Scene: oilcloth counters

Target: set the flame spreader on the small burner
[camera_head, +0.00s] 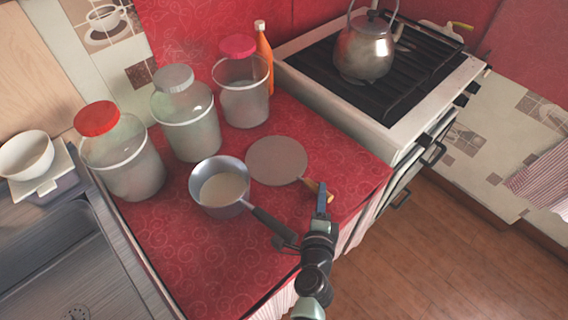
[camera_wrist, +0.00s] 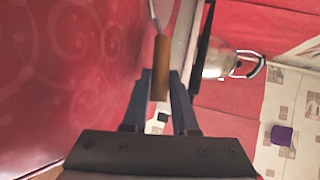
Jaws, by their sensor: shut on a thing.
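The flame spreader (camera_head: 277,160) is a flat grey disc with a short wooden handle, over the red counter beside the saucepan. I cannot tell whether it touches the cloth. My gripper (camera_head: 321,196) is shut on its wooden handle at the counter's right edge. In the wrist view the handle (camera_wrist: 161,65) stands between the fingers of my gripper (camera_wrist: 160,88), and only a sliver of the disc shows above. The stove (camera_head: 350,115) stands at the back right with dark grates. The burners under the grates cannot be told apart. A metal kettle (camera_head: 364,48) sits on the grates.
A saucepan (camera_head: 205,172) with pale contents stands just left of the disc, its dark handle pointing toward my arm. Several lidded jars (camera_head: 190,130) and an orange bottle (camera_head: 264,50) line the back. The front and left grates are clear of pots.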

